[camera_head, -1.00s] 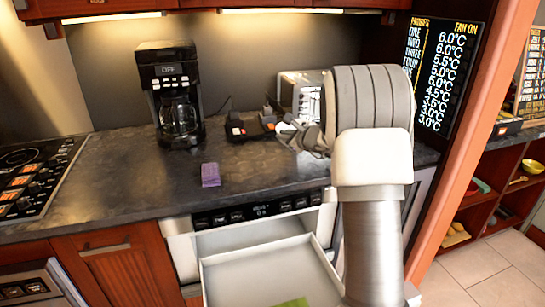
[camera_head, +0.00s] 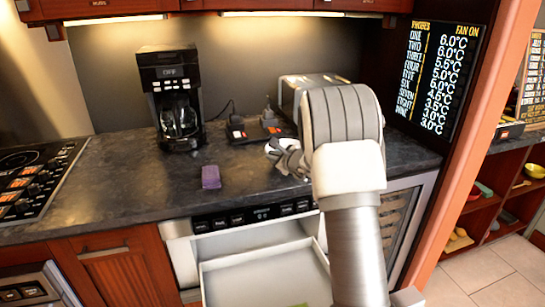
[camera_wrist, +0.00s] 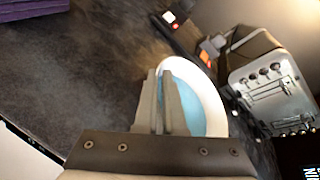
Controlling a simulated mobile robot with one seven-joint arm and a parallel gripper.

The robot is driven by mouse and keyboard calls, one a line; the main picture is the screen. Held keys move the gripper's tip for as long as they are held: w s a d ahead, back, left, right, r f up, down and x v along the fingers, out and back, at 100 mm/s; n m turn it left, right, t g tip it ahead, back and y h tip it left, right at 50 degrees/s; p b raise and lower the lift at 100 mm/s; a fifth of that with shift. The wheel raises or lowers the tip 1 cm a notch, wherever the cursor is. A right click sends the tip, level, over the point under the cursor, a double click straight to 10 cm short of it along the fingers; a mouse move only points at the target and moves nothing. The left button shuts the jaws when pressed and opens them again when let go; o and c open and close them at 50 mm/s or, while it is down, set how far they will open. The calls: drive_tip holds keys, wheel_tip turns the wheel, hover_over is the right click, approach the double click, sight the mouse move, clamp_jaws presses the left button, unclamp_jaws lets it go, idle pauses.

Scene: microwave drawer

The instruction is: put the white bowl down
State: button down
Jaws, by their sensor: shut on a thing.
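The white bowl (camera_wrist: 213,101), pale blue inside, shows in the wrist view between my fingers and the toaster. My gripper (camera_wrist: 163,75) is shut on its near side. The bowl is tilted in this picture; its near part is hidden behind my fingers. Whether the bowl touches the counter (camera_head: 110,190) cannot be told.
A coffee maker (camera_head: 175,100) stands at the back left. A purple sponge (camera_head: 211,177) lies near the counter's front. Small dark items (camera_head: 237,130) and a toaster (camera_head: 300,88) are behind my gripper. An open drawer (camera_head: 255,275) juts out below. The counter around the sponge is clear.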

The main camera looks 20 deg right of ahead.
drive_tip(key=c, duration=1.4)
unclamp_jaws()
drive_tip(key=shift+f, duration=0.1)
drive_tip(key=shift+c, duration=0.2)
drive_tip(key=o, duration=0.4)
drive_tip(key=shift+o, duration=0.2)
